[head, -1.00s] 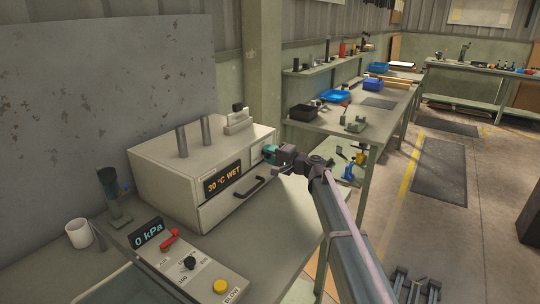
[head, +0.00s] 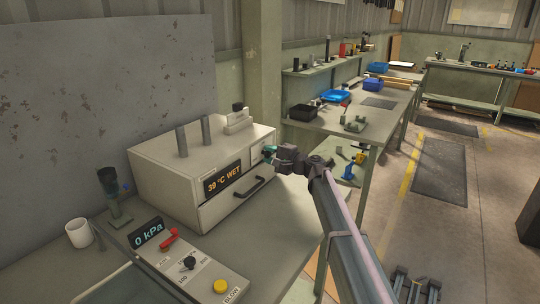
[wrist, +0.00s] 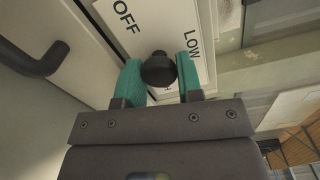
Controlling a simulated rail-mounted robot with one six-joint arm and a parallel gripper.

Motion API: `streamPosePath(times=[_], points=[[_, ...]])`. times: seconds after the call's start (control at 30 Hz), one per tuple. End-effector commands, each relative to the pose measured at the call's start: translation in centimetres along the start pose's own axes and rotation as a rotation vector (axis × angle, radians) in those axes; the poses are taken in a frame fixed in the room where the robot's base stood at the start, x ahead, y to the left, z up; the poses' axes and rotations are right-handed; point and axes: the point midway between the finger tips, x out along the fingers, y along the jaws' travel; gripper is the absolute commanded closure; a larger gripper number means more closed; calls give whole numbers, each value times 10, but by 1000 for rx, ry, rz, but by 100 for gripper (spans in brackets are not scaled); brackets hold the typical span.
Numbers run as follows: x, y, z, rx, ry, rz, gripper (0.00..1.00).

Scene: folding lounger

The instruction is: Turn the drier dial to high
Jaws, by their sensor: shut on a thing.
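The drier (head: 165,160) is a cream box on the bench, with a display (head: 222,180) reading "39 °C WET". Its dial (wrist: 158,68) is a dark round knob on the pale front panel, between my gripper's two teal fingers in the wrist view. My gripper (wrist: 160,72) is shut on the dial. "OFF" shows at the upper left of the dial and "LOW" to its right. A third label near the fingers is mostly hidden. In the head view my gripper (head: 268,154) is at the right end of the drier's front, hiding the dial.
A black drawer handle (head: 247,189) sticks out beside the dial panel. A control box (head: 190,265) with a "0 kPa" display (head: 148,232) and a yellow button (head: 220,286) sits in front. A white mug (head: 78,233) stands at the left. A side bench (head: 345,125) lies beyond.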

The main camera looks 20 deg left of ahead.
Motion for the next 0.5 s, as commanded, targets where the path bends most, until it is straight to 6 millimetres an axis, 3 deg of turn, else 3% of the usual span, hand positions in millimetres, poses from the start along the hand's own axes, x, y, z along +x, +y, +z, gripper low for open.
streamPosePath(times=[0.27,0.5], points=[[0,0,0,-1,0,0,43],[-2,0,0,-1,0,0,43]])
